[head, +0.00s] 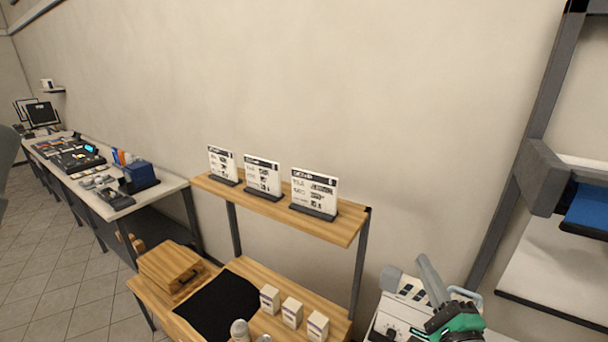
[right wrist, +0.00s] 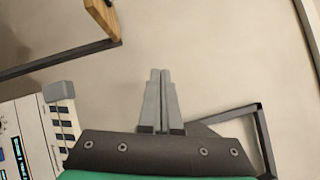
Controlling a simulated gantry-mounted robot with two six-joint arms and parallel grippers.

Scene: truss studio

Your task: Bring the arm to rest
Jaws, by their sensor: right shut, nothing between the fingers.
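My right gripper (head: 424,262) is in the lower right of the head view, with grey fingers and a green and black body. In the right wrist view its two fingers (right wrist: 160,74) lie together, shut and empty. They point toward the bare wall and touch nothing that I can see. My left gripper is not in view.
A white keyboard-like device (head: 392,318) is close beside the right gripper, also at the left of the wrist view (right wrist: 32,135). A wooden shelf (head: 345,233) bears three sign cards (head: 263,176). Below it are small white boxes (head: 292,312), a black mat (head: 218,305) and a wooden box (head: 170,268).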

